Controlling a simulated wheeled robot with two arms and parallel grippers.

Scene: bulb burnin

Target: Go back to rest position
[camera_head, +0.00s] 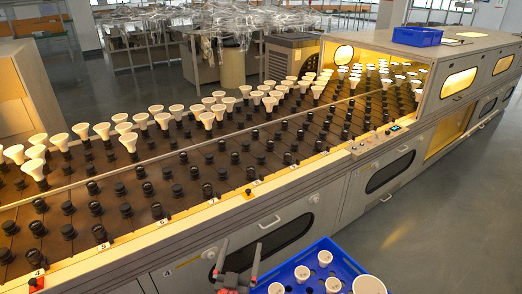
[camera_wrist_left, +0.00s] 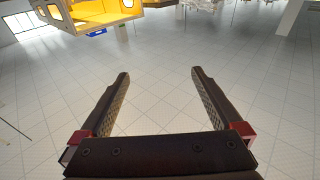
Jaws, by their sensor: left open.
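My left gripper (camera_head: 238,262) shows at the bottom of the head view, in front of the conveyor machine and just left of the blue crate. In the left wrist view its two dark fingers (camera_wrist_left: 160,92) stand wide apart with nothing between them, only tiled floor beyond. My right gripper is not in view. White bulbs (camera_head: 208,119) stand in black sockets along the back rows of the conveyor. The front rows of sockets (camera_head: 126,210) are empty.
A blue crate (camera_head: 353,265) with several white bulbs (camera_head: 325,258) is at the bottom, close to my left gripper. The conveyor machine (camera_head: 330,200) runs diagonally to a lit chamber. A smaller blue bin (camera_head: 417,36) sits on top. Floor at right (camera_head: 450,220) is clear.

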